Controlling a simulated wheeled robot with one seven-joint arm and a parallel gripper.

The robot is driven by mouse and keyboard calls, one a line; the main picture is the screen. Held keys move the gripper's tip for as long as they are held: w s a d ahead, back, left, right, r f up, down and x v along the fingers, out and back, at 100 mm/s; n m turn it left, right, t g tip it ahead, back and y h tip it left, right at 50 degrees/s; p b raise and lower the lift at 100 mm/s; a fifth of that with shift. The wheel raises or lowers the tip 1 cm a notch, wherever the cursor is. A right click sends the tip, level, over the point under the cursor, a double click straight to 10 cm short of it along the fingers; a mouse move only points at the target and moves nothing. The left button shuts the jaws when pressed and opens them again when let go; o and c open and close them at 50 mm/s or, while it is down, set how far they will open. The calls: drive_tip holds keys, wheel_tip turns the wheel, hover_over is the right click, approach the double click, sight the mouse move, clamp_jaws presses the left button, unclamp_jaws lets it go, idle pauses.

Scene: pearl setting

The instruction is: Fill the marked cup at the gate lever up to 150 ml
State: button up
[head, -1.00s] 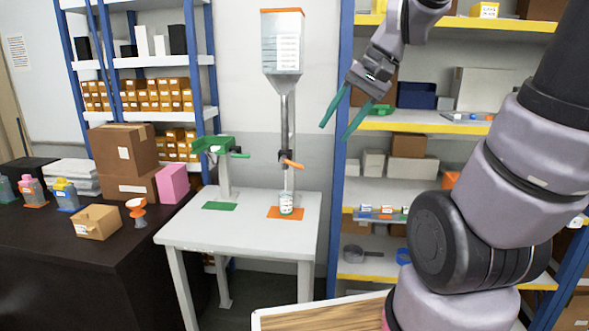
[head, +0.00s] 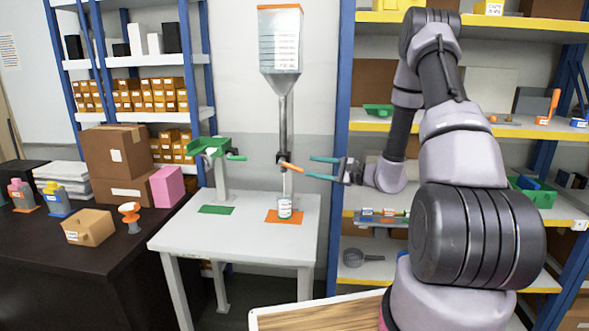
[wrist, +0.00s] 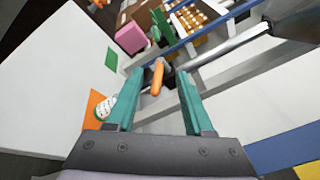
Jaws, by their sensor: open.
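The marked cup (head: 285,207) is small and white with dark marks. It stands on the orange mat (head: 271,217) on the white table, under the tall hopper's tube (head: 287,120). An orange gate lever (head: 291,167) sticks out from the tube above the cup. My gripper (head: 311,168) is open and empty, its teal fingers pointing left at the lever's end. In the wrist view the lever (wrist: 157,76) shows between the two fingers, and the cup (wrist: 104,107) lies to the left of them. I cannot tell whether the fingers touch the lever.
A green dispenser (head: 210,147) with its own green lever (head: 236,157) stands left on the table, behind a green mat (head: 216,210). A blue shelf post (head: 341,120) stands just behind my gripper. The table's front left (head: 200,240) is clear.

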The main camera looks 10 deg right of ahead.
sight(299, 170)
wheel_tip(299, 170, down, 4)
drive_tip(key=w+d+m+t+h, duration=0.1)
drive_tip(key=w+d+m+t, duration=0.1)
drive_tip(key=x, duration=1)
drive_tip(key=shift+w, duration=0.2)
clamp_jaws()
idle(0.9)
